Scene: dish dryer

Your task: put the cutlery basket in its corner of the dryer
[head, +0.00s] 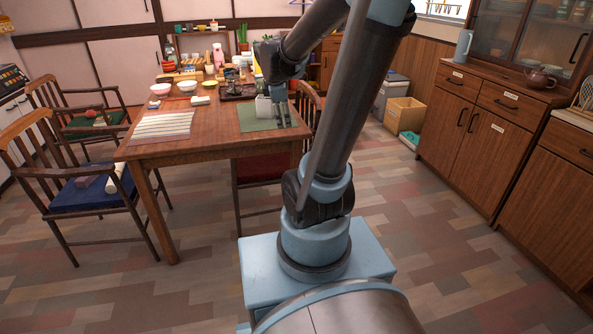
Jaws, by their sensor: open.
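My gripper (281,108) is over the right end of the wooden table, with its fingers pointing down above a green mat (255,124). It is open. A small pale grey container (262,108), which looks like the cutlery basket, stands upright on the mat just left of the fingers. I cannot tell whether the fingers touch it or one reaches into it. Behind it is a dark tray or rack (230,92) holding small items, which may be the dryer. My arm hides part of this area, and its corners are too small to make out.
The table (150,153) also bears a striped mat (162,126), a white bowl (161,89) and a pink bottle (218,53). Chairs (80,190) stand around it. Wooden cabinets (470,130) line the right wall.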

